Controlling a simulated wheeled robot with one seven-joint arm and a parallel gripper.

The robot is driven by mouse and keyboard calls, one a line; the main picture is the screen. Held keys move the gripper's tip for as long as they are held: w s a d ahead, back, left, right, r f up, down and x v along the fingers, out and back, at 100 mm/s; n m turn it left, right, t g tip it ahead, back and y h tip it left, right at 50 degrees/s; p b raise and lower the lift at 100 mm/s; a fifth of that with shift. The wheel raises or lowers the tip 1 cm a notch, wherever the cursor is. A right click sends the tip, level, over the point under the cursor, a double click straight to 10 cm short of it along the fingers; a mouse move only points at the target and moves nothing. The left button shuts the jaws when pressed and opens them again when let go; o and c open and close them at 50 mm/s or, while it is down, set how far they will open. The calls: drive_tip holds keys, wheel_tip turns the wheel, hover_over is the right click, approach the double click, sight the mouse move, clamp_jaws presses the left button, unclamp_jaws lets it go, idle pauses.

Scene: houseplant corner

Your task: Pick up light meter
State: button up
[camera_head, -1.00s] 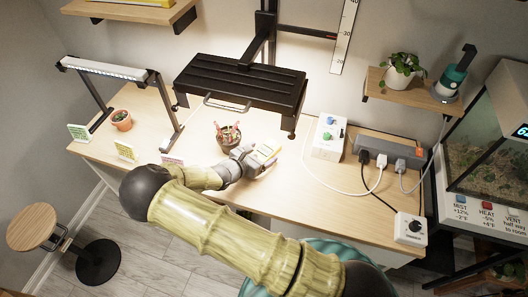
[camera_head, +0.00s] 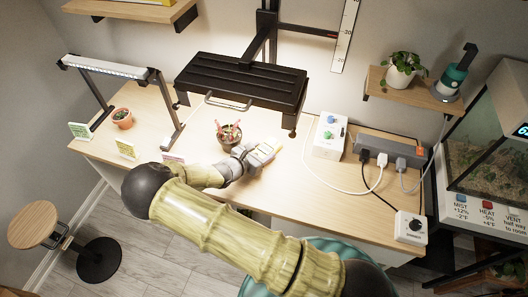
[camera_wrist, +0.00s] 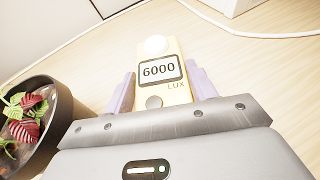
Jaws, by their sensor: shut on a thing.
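I cannot tell whether the meter touches the table.
A potted plant with red leaves (camera_head: 229,134) stands just left of my gripper; its dark pot (camera_wrist: 62,125) is close in the wrist view. A black lamp panel (camera_head: 240,85) hangs above. A white box (camera_head: 329,136) and a white cable lie to the right.

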sight(262, 153)
drive_tip(key=shift+r, duration=0.1)
wheel_tip(262, 153, up, 10)
drive_tip(key=shift+b, duration=0.4)
drive_tip(key=shift+d, duration=0.1)
idle(0.8)
